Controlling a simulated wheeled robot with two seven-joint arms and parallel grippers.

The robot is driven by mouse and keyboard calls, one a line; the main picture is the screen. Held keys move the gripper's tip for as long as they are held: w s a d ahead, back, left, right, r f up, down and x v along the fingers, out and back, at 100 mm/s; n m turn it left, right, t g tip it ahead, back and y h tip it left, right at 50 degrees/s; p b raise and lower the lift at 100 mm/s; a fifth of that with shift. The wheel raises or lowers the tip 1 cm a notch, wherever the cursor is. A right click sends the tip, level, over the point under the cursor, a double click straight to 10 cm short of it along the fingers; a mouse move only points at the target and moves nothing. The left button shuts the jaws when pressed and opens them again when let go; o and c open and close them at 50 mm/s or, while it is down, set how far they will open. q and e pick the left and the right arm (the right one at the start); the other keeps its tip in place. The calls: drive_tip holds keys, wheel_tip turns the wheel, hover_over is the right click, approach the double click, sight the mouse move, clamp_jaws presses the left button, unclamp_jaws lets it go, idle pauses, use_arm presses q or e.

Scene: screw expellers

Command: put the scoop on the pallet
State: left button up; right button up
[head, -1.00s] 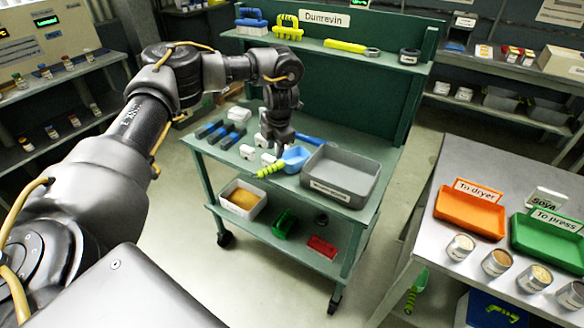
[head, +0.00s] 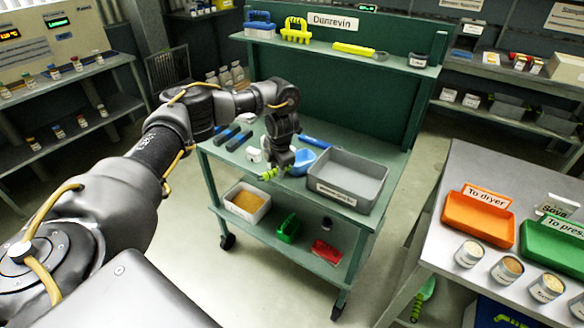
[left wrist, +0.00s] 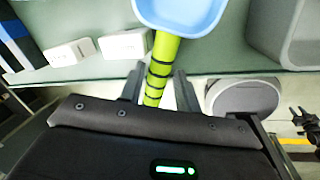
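A scoop with a light blue bowl (head: 302,162) and a green ribbed handle (head: 268,174) lies on the top of the green cart. My left gripper (head: 279,166) is low over the handle, pointing down. In the left wrist view the handle (left wrist: 163,62) runs between the two dark fingers of the gripper (left wrist: 160,90), with gaps at the sides, so the gripper looks open; the bowl (left wrist: 182,10) is beyond the fingertips. I cannot make out a pallet for certain. My right gripper is not in view.
A grey tray (head: 375,179) stands just right of the scoop. Dark blue-gripped tools (head: 232,137) and white blocks lie to its left. The cart's upper shelf (head: 345,55) holds several tools. A table with an orange tray (head: 478,221) and several cans stands at the right.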

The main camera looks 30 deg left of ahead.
use_arm(q)
drive_tip(key=shift+w+a+f, duration=0.1)
drive_tip(key=shift+a+f, duration=0.1)
drive_tip(key=shift+f, duration=0.4)
drive_tip(key=shift+a+f, duration=0.15)
drive_tip(key=shift+f, duration=0.4)
clamp_jaws()
drive_tip(key=shift+r, duration=0.15)
